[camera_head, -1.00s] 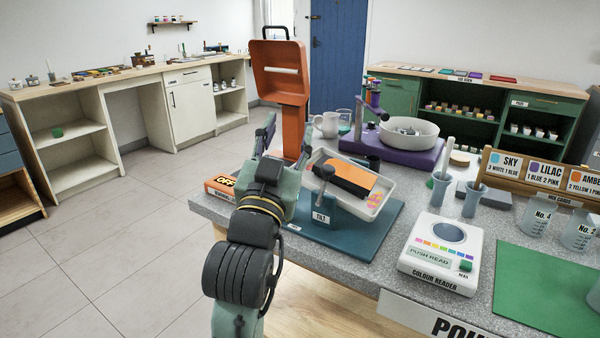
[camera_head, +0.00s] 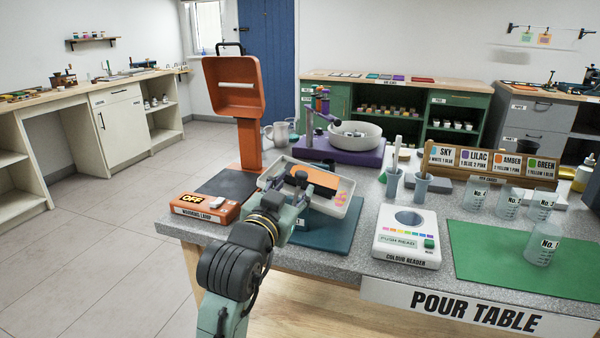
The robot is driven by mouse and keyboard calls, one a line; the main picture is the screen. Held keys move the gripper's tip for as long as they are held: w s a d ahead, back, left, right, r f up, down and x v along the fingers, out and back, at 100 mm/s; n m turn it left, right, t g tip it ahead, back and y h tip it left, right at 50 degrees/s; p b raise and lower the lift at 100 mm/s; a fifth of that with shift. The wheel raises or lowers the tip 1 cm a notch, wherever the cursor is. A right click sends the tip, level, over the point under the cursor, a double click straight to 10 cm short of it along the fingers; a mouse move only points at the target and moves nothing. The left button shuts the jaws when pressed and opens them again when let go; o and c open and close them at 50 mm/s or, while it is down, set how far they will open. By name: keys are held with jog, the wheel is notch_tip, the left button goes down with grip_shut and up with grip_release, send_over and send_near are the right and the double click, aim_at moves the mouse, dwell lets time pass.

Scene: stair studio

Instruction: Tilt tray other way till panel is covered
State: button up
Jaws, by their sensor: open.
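The white tray (camera_head: 338,209) stands on a teal tilt stand (camera_head: 325,237) on the pour table. It holds a dark panel (camera_head: 312,188) with an orange upper face (camera_head: 318,179). Pink and yellow liquid (camera_head: 341,198) shows at the tray's right end. Part of the panel's near side is hidden by my arm. My gripper (camera_head: 286,188) is open at the tray's near left side, around or just beside the dark lever knob (camera_head: 301,177). I cannot tell whether the fingers touch the knob. The stand's TILT label is hidden behind my arm.
The colour reader (camera_head: 407,240) is to the right, with cups (camera_head: 543,243) on a green mat (camera_head: 490,262). A purple-based basin (camera_head: 355,136) is behind the tray.

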aim_at(299, 178)
jog(key=p+x, duration=0.1)
jog(key=x, duration=0.5)
jog(key=shift+w, duration=0.15)
grip_shut()
dwell(0.4)
